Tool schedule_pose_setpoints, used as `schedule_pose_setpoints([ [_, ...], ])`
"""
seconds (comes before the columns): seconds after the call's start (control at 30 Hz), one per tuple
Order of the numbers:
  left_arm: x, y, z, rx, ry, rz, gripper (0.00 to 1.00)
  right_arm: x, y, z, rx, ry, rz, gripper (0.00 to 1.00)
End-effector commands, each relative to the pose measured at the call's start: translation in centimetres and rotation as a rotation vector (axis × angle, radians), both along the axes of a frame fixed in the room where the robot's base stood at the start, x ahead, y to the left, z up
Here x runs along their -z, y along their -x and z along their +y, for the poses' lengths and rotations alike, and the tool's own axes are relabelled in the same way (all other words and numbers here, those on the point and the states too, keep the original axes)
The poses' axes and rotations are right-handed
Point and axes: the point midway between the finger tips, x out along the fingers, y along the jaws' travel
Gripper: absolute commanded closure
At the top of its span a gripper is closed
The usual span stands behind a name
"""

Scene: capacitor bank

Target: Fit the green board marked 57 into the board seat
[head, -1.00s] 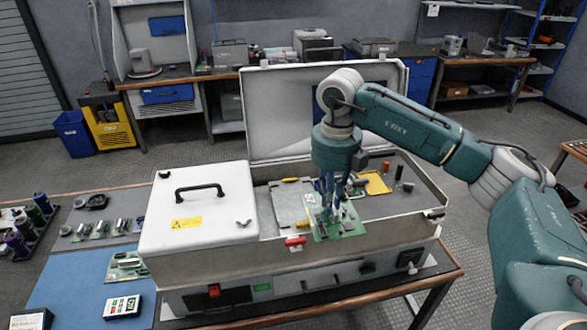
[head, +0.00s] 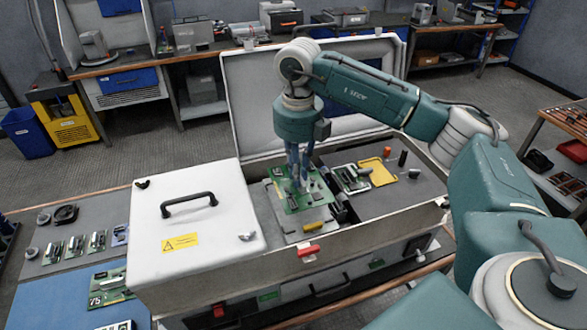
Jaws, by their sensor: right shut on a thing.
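My right gripper (head: 300,178) is shut on a green board (head: 320,196) with small dark and silver parts on it. It holds the board from above over the open bay of the large case (head: 380,220). I cannot read a number on this board. The board seat seems to be the pale grey plate (head: 312,219) in that bay. The board hides much of it, and I cannot tell whether the two touch. My left gripper is not in view.
A white lid with a black handle (head: 190,203) covers the case's left part. A raised lid (head: 245,105) stands behind the bay. A red latch (head: 308,251) is on the front rim. Another green board, marked 75 (head: 108,288), lies on the blue mat (head: 60,300).

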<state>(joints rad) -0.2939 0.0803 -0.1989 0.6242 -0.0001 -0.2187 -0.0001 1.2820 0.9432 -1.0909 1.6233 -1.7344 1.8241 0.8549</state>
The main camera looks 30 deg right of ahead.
Motion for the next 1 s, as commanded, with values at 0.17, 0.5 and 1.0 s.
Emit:
schedule_pose_setpoints([
  [0.17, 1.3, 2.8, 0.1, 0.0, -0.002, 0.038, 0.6, 1.6, 0.0, 0.0, -0.001, 0.0, 0.0, 1.0],
  [0.5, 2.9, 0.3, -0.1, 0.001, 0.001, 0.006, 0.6, 4.1, 0.0, 0.0, -0.001, 0.0, 0.0, 1.0],
  [1.0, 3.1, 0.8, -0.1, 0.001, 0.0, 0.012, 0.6, 4.6, 0.0, 0.0, -0.001, 0.0, -0.001, 1.0],
])
